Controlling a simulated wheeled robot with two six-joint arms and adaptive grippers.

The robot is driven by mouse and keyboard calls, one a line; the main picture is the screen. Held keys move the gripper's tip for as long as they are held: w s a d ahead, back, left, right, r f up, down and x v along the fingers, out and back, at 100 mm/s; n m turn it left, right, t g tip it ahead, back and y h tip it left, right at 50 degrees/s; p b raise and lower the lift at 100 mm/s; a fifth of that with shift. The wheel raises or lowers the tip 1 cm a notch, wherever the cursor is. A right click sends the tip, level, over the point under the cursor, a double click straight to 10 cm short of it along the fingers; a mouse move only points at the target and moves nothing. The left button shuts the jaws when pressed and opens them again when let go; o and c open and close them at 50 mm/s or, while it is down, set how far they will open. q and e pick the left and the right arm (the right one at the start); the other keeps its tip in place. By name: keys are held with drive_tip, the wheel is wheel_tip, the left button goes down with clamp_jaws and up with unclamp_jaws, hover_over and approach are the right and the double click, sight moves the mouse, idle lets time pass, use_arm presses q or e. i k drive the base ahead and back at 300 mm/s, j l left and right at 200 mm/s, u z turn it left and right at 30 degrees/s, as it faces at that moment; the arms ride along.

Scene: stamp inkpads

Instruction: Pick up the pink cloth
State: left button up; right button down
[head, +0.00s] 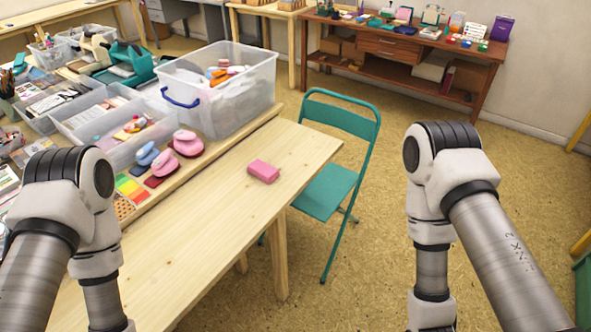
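The pink cloth (263,171) looks like a small folded block. It lies alone on the bare wooden table (215,225), near the table's right edge. My two arms show in the head view, one at the left and one at the right. Both grippers are below the bottom of the picture and out of view. Nothing of mine touches the cloth.
Pink stamps (186,143), a blue stamp (163,162) and coloured pads (131,188) stand left of the cloth. A large clear bin (222,110) is behind them. A green folding chair (328,190) stands close to the table's right edge. The table front is clear.

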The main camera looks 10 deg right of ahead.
sight(261, 170)
drive_tip(key=l+u, duration=0.15)
drive_tip(key=u, duration=0.3)
drive_tip(key=i+l+u, duration=0.25)
drive_tip(key=l, duration=0.65)
drive_tip(key=l+u, duration=0.25)
drive_tip(key=l, duration=0.65)
drive_tip(key=i+l+u, duration=0.2)
drive_tip(key=l, duration=0.75)
drive_tip(key=i+l, duration=0.1)
drive_tip(key=l, duration=0.25)
drive_tip(key=i+l, duration=0.1)
drive_tip(key=l, duration=0.25)
drive_tip(key=i+l, duration=0.15)
drive_tip(key=l, duration=0.15)
drive_tip(key=i+l, duration=0.1)
drive_tip(key=l, duration=0.25)
